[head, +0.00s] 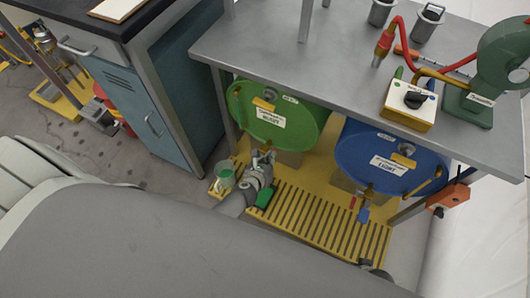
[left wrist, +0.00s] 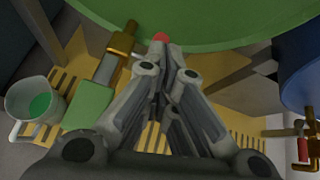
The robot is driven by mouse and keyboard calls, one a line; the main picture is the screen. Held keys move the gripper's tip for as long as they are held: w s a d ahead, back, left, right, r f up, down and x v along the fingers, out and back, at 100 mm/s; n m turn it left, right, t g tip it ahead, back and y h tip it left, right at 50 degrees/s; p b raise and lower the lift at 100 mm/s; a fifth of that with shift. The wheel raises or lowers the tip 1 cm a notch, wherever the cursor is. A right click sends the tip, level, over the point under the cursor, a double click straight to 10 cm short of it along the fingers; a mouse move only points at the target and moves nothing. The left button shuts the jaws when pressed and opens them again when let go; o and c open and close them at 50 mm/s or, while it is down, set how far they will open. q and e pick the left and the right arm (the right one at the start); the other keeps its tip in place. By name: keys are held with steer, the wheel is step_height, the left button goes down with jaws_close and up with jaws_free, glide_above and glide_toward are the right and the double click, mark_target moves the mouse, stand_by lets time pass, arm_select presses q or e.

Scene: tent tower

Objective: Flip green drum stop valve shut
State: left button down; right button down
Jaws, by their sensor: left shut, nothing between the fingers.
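The green drum (head: 290,133) lies on its side under the steel bench, and its green rim (left wrist: 225,22) fills the top of the left wrist view. A brass valve (left wrist: 122,42) hangs below it, with a grey stem and a green tab (left wrist: 88,106), left of my fingers. The tab also shows in the head view (head: 265,198), partly behind my gripper. My left gripper (head: 262,158) is shut and empty in front of the drum's lower edge. A small red tip (left wrist: 160,37) shows just beyond its fingertips (left wrist: 165,66); whether they touch is unclear. My right gripper is not visible.
A jug of green liquid (head: 225,178) stands left of my gripper on the slotted yellow pallet (head: 325,222). A blue drum (head: 385,150) with a red lever and blue tab (head: 364,214) lies to the right. The bench (head: 300,62) overhangs both drums.

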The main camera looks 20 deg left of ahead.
arm_select(q)
steer(key=v, duration=1.1)
steer(key=shift+s+r, duration=0.15)
steer(key=shift+s, duration=0.25)
